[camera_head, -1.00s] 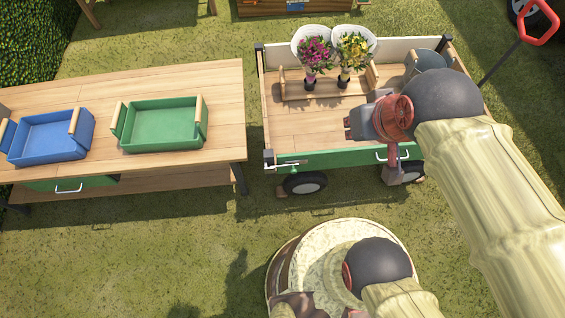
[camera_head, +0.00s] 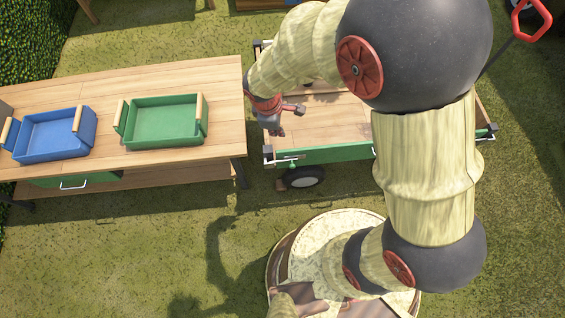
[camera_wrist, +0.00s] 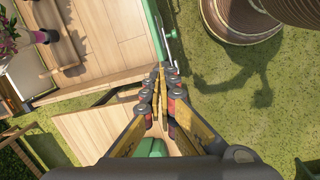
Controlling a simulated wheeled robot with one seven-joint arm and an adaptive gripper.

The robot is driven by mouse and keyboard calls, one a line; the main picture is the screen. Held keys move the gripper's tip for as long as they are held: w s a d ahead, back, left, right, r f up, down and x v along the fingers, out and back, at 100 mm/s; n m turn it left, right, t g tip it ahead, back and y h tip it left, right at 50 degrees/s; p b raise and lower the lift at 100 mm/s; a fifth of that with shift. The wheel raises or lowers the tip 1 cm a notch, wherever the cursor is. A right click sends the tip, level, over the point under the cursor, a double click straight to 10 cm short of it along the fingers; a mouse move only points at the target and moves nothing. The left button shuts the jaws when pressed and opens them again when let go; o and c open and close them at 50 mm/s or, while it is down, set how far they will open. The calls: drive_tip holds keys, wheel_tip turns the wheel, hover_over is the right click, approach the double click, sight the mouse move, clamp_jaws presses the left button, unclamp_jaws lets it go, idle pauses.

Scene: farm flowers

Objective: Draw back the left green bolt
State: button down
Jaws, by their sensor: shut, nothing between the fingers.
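The left green bolt (camera_head: 291,163) is a small green knob with a pale bar at the left end of the cart's green front board (camera_head: 335,154). My gripper (camera_head: 278,130) is above the cart's front left corner, a little up and left of the bolt in the head view. My gripper's fingers (camera_wrist: 165,72) are shut and empty in the wrist view. Their tips are beside the end of the green board (camera_wrist: 152,22); a pale bar (camera_wrist: 171,34) lies along it. I cannot tell how far the fingertips are from the bolt.
A wooden table (camera_head: 220,90) stands left of the cart with a blue crate (camera_head: 55,137) and a green crate (camera_head: 163,122) on it. A gap of grass separates table and cart. My arm hides much of the cart; flowers (camera_wrist: 8,45) show at the wrist view's left edge.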

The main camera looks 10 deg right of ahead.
drive_tip(key=s+a+f+n, duration=0.1)
drive_tip(key=a+f+n, duration=0.1)
drive_tip(key=f, duration=0.4)
drive_tip(key=s+a+f+n, duration=0.1)
drive_tip(key=a+f+n, duration=0.1)
drive_tip(key=f, duration=0.4)
drive_tip(key=shift+s+n+g+h+p, duration=0.3)
drive_tip(key=shift+s+n+g+p, duration=0.1)
drive_tip(key=shift+a, duration=0.1)
drive_tip(key=d+f+b, duration=0.5)
drive_tip(key=f, duration=0.6)
drive_tip(key=shift+w+d+f+b, duration=0.25)
drive_tip(key=shift+w+b, duration=0.05)
drive_tip(key=shift+w, duration=0.1)
